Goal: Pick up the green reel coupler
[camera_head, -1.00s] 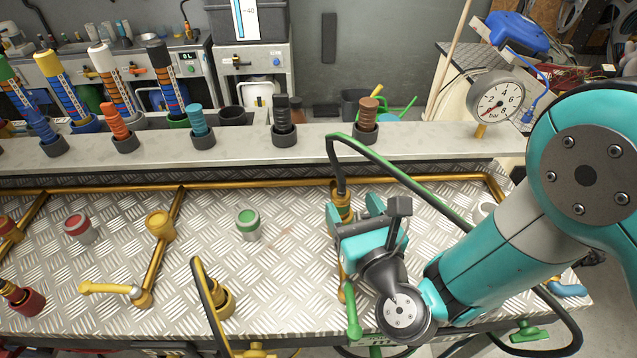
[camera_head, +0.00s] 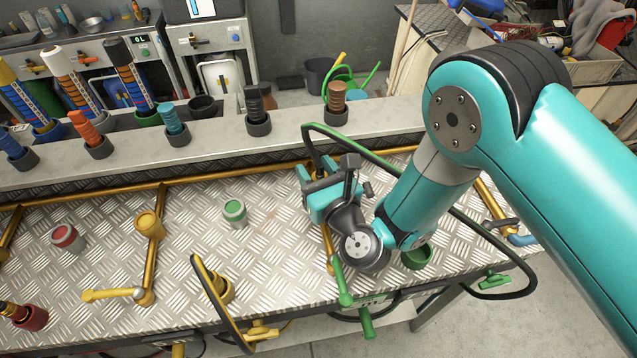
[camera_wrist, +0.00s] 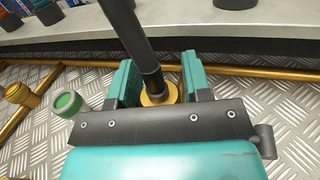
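The hose with a green stripe (camera_head: 375,143) arches over the plate and runs down into a brass fitting, partly hidden by my gripper. I take its dark end piece (camera_wrist: 151,78) as the green reel coupler; it stands upright in a gold ring (camera_wrist: 168,96) in the wrist view. My gripper (camera_head: 322,176) is down at this fitting. In the wrist view its two teal fingers stand apart, one on each side of the dark hose end, with a visible gap on the right. The lower part of the coupler is hidden behind my gripper.
A green-capped fitting (camera_head: 235,213) stands left of my gripper, with yellow (camera_head: 149,224) and red (camera_head: 66,238) ones further left. A yellow-striped hose (camera_head: 212,290) arches nearer the front. A ledge with several upright coloured pieces (camera_head: 171,120) runs behind.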

